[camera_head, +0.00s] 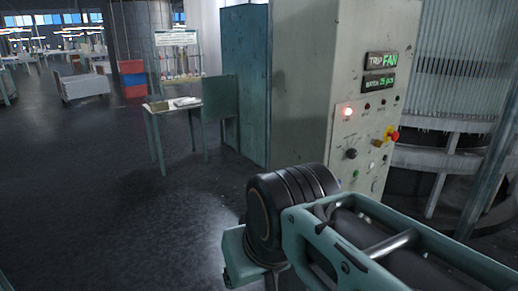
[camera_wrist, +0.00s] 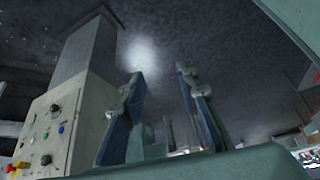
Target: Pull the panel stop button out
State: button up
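The panel stop button (camera_head: 392,134) is a red mushroom head on a yellow collar, on the right part of the grey control panel (camera_head: 345,120) in the head view. In the head view my arm shows at the lower right, in front of the panel's lower part; the fingers are not visible there.
A small table (camera_head: 160,118) stands left of the teal cabinet. Ribbed machinery with a round ledge (camera_head: 440,160) stands right. The floor at left is clear.

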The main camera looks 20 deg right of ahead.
aim_at(394, 136)
jog(key=z, duration=1.5)
